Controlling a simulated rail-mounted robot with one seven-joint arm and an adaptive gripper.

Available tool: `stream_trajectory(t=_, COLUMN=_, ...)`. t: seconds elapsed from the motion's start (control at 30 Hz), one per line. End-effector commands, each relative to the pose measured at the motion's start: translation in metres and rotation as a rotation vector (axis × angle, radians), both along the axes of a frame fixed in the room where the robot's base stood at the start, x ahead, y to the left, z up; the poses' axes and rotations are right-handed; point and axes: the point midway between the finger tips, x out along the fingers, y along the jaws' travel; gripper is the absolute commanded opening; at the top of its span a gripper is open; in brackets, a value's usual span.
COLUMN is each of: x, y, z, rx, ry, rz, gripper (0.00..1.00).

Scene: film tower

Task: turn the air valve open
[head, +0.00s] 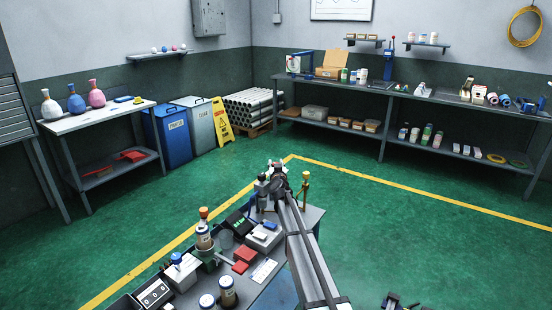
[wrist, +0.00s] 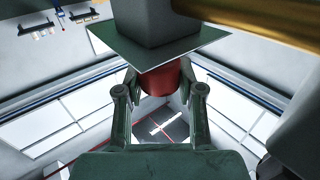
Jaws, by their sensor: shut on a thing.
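A red round part (wrist: 166,82), apparently the air valve's knob, sits between the two fingers of my gripper (wrist: 160,88) in the wrist view. The fingers close on it from both sides. A grey block with a flat square plate (wrist: 158,45) is right against the red part and hides some of it. In the head view my gripper (head: 276,169) is at the far end of the bench, beside a grey-green fitting (head: 262,187). My own arm covers much of that spot, so the knob's turn angle cannot be told.
A brass post (head: 305,188) stands close to the right of my gripper. The bench holds an orange-capped bottle (head: 204,232), red boxes (head: 242,260) and several jars to the left. Green floor (head: 390,220) lies open to the right. The back workbench (head: 420,95) is far off.

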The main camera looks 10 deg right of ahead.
Motion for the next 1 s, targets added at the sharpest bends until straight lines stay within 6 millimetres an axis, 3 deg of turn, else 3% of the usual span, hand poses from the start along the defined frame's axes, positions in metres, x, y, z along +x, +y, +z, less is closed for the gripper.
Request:
stream_trajectory(t=0.43, x=0.001, y=0.000, z=0.001, rx=-0.001, ry=-0.005, rz=-0.012, gripper=0.02)
stream_trajectory(t=0.47, x=0.001, y=0.000, z=0.001, rx=-0.001, ry=-0.005, rz=-0.012, gripper=0.44)
stream_trajectory(t=0.5, x=0.001, y=0.000, z=0.001, rx=-0.001, ry=-0.004, rz=-0.012, gripper=0.58)
stream_trajectory(t=0.53, x=0.000, y=0.000, z=0.001, rx=-0.001, ry=-0.004, rz=-0.011, gripper=0.64)
stream_trajectory(t=1.0, x=-0.009, y=0.000, z=0.001, rx=-0.001, ry=-0.003, rz=-0.010, gripper=0.64)
